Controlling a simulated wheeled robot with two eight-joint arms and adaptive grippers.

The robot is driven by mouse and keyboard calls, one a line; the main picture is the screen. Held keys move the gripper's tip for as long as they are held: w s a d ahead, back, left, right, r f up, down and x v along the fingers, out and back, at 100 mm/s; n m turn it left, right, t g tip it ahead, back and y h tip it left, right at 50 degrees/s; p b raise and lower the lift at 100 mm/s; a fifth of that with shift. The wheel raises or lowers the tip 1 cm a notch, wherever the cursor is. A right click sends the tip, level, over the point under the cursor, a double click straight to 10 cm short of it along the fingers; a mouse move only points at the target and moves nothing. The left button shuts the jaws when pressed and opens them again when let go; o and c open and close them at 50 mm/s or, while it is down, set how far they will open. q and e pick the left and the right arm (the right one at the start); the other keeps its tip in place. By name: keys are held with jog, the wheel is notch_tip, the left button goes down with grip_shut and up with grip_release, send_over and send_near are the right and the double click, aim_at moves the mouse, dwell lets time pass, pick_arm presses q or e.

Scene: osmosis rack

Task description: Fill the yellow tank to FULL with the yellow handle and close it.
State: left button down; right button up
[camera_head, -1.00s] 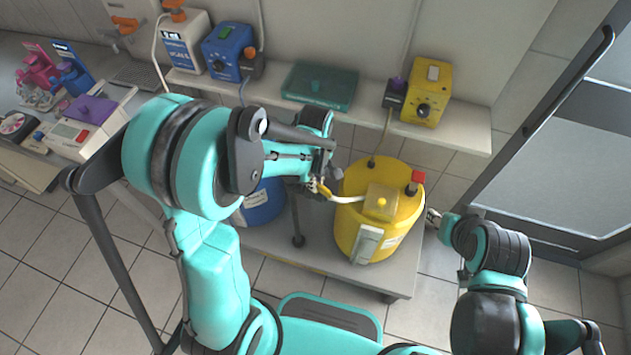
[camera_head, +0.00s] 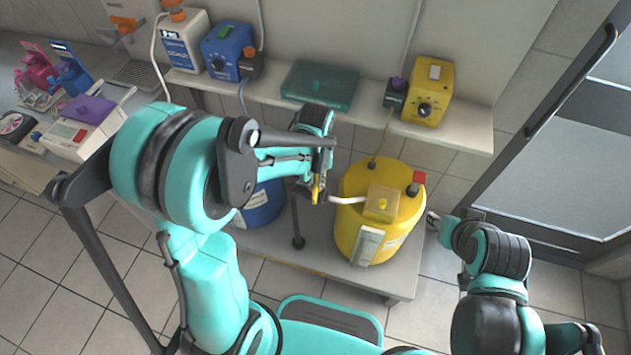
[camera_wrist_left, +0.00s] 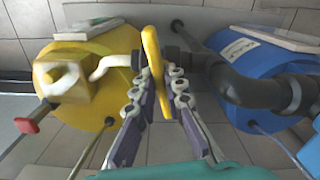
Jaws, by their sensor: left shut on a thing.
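The yellow tank (camera_head: 350,222) stands on the low grey bench, with a white pipe (camera_head: 346,200) at its left side. The yellow handle (camera_head: 316,189) is at the pipe's end; in the left wrist view (camera_wrist_left: 153,68) it stands lengthwise, across the pipe. My left gripper (camera_head: 320,194) is shut on it, with a finger on each side in the wrist view (camera_wrist_left: 160,88). The arm partly hides this grip in the head view. The tank's level is not readable. My right gripper (camera_head: 433,219) is right of the tank, small; its jaws are unclear.
A blue tank (camera_head: 262,205) with dark piping (camera_wrist_left: 255,90) stands close left of the yellow one, partly behind my left arm. A shelf (camera_head: 370,116) above carries a yellow control box (camera_head: 428,92) and a blue one (camera_head: 227,52). A door (camera_head: 565,160) is at the right.

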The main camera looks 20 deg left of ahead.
aim_at(315, 183)
pick_arm(q)
jog(key=shift+m, duration=2)
jog(key=c, duration=1.6)
grip_release()
notch_tip(315, 183, up, 12)
